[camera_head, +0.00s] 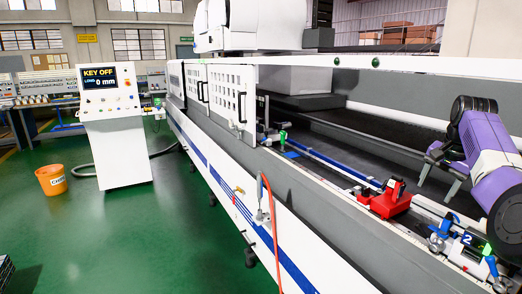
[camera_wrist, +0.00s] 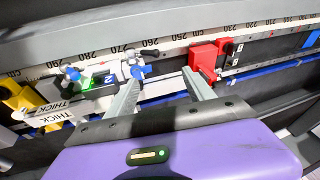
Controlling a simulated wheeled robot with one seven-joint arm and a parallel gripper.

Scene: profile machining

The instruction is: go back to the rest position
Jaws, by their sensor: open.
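My gripper (camera_head: 440,180) is at the right of the head view, above the machine bed. It has a purple body and two grey fingers. In the wrist view my gripper (camera_wrist: 163,84) has its fingers spread apart with nothing between them. Beyond the fingers lies the rail with a centimetre scale (camera_wrist: 175,45). A red block (camera_wrist: 207,58) on the rail is near the right finger, and a clamp with a green display (camera_wrist: 100,83) is near the left one. I cannot tell whether the fingers touch either.
The red block (camera_head: 390,199) also shows in the head view, below and left of the gripper. A control console (camera_head: 113,130) reads "KEY OFF". An orange bucket (camera_head: 51,180) stands on the open green floor. A red hose (camera_head: 272,225) hangs at the machine's front.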

